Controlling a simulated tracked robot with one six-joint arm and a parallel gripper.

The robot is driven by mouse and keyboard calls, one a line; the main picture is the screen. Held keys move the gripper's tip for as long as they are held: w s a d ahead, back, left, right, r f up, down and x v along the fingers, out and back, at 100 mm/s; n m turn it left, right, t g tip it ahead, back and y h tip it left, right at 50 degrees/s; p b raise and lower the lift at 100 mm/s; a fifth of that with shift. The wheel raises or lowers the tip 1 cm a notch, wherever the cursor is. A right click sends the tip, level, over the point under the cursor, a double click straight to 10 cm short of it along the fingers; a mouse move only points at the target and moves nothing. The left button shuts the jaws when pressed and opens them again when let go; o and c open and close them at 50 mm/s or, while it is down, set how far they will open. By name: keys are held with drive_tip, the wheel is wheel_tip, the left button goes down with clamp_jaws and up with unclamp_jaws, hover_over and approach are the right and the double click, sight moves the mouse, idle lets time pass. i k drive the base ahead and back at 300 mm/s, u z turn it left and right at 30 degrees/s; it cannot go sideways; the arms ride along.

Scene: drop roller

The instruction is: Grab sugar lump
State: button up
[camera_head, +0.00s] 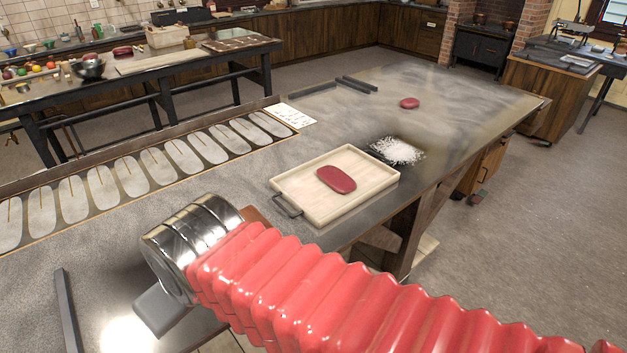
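A dark red, rounded slab, which looks like a sugar lump (336,179), lies on a pale wooden tray (286,207) on the worktable. A second, smaller-looking red lump (409,103) lies on the bare tabletop farther back. My arm, in a red ribbed sleeve, crosses the foreground and ends in a shiny metal cuff. My gripper (158,308) shows only as a grey part below the cuff, at lower left. Its fingertips are not clear, so I cannot tell whether it is open or shut. It is apart from both red lumps, to the left of and nearer than the tray.
The tray has a dark handle at its left. A white granular pile (398,150) lies behind its right corner. Dark bars (357,84) lie at the back. A long panel of pale ovals (145,172) runs along the left edge. The far right tabletop is clear.

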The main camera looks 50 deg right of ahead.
sight(339, 182)
drive_tip(key=u, duration=1.4)
drive_tip(key=k, duration=1.55)
drive_tip(key=z, duration=0.95)
drive_tip(key=i, duration=0.15)
drive_tip(key=z, duration=0.35)
